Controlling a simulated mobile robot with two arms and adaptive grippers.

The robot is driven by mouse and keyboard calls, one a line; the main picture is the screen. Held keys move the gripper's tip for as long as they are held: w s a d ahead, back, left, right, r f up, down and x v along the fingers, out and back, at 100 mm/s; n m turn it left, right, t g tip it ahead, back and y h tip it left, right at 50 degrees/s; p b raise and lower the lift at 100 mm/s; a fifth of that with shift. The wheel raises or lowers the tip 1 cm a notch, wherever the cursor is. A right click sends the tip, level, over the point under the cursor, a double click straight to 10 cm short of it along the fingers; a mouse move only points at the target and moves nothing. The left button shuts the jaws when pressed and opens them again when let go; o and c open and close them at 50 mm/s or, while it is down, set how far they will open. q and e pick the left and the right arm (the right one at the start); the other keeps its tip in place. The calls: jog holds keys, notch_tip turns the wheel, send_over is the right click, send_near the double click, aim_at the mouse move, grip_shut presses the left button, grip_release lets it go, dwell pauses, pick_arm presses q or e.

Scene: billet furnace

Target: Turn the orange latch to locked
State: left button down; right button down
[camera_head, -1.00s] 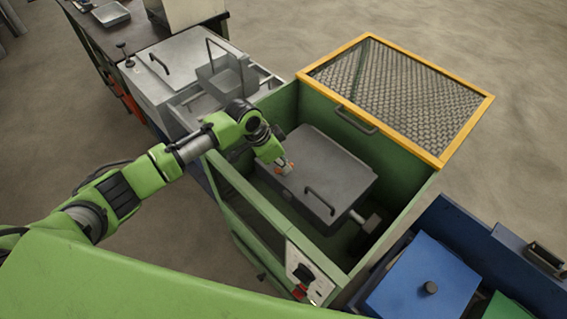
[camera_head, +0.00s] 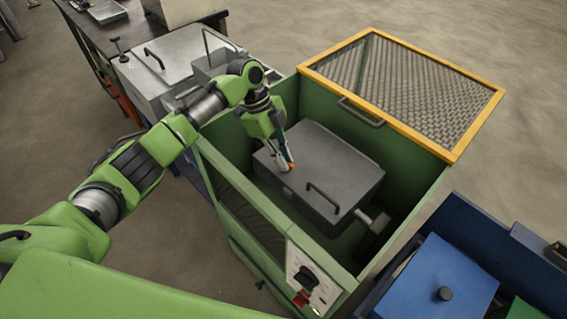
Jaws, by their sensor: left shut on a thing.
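The grey furnace box (camera_head: 335,160) with a dark handle (camera_head: 323,196) on its lid sits inside the open green enclosure. The orange latch (camera_head: 287,168) shows as a small orange patch at the box's near-left edge, mostly covered by the fingers. My left gripper (camera_head: 287,162) reaches down from above and is shut on the latch. Its fingers hide the latch's exact angle. My right gripper is not in view.
The enclosure's yellow-framed mesh lid (camera_head: 450,140) is swung open to the back right. A control panel (camera_head: 308,280) with a dark knob is on the front wall. A blue bin (camera_head: 455,225) stands at the right, and a grey lidded box (camera_head: 160,75) at the back left.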

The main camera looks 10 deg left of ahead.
pick_arm(q)
jog(key=shift+f+m+g+y+b, duration=0.1)
jog(key=shift+m+g+y+b, duration=0.35)
jog(key=shift+m+b, duration=1.05)
jog(key=shift+m, duration=0.3)
jog(key=c, duration=2.1)
grip_release()
jog(key=shift+c, duration=0.2)
jog(key=v, duration=1.2)
jog(key=shift+f, duration=0.1)
